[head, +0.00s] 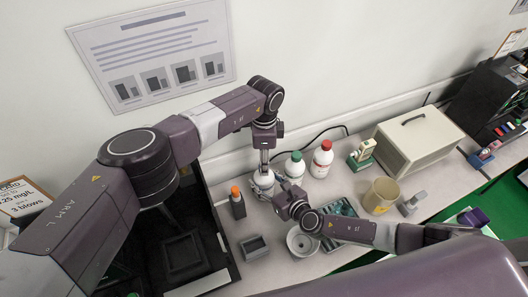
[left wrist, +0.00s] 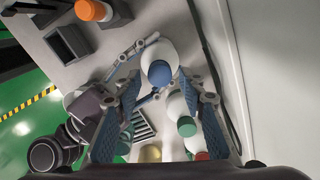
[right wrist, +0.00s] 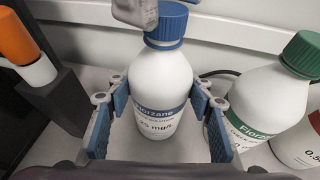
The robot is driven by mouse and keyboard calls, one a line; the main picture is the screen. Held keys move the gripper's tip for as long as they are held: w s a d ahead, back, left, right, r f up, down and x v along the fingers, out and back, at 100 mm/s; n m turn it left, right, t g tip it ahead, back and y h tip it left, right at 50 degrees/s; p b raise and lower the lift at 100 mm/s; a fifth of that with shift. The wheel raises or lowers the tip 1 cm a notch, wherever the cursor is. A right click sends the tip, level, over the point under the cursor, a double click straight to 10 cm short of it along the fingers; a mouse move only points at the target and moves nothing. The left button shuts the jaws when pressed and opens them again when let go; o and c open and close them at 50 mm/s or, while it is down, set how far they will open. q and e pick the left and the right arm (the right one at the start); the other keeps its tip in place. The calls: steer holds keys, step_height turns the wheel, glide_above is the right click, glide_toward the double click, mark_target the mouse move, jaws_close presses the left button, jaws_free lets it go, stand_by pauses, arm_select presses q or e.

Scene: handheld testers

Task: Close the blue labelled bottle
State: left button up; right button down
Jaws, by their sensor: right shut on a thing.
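The blue labelled bottle (head: 263,179) is white and stands upright on the bench. In the right wrist view the bottle (right wrist: 158,125) has a blue-banded label and a blue cap (right wrist: 172,22) on top; how tightly the cap sits cannot be told. My right gripper (right wrist: 158,95) is shut on the bottle's body from the side. My left gripper (head: 264,162) points down from above the bottle. In the left wrist view its fingers stand apart on both sides of the blue cap (left wrist: 160,73), with gaps. A grey part of it hides some of the cap in the right wrist view.
A green-capped bottle (head: 295,167) and a red-capped bottle (head: 322,160) stand close on the right. An orange-capped item in a dark holder (head: 237,206) is on the left. A beige case (head: 419,140), a tan cup (head: 381,196) and a grey bowl (head: 302,241) stand farther right and in front.

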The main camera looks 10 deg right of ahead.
arm_select(q)
steer(key=shift+f, duration=0.75)
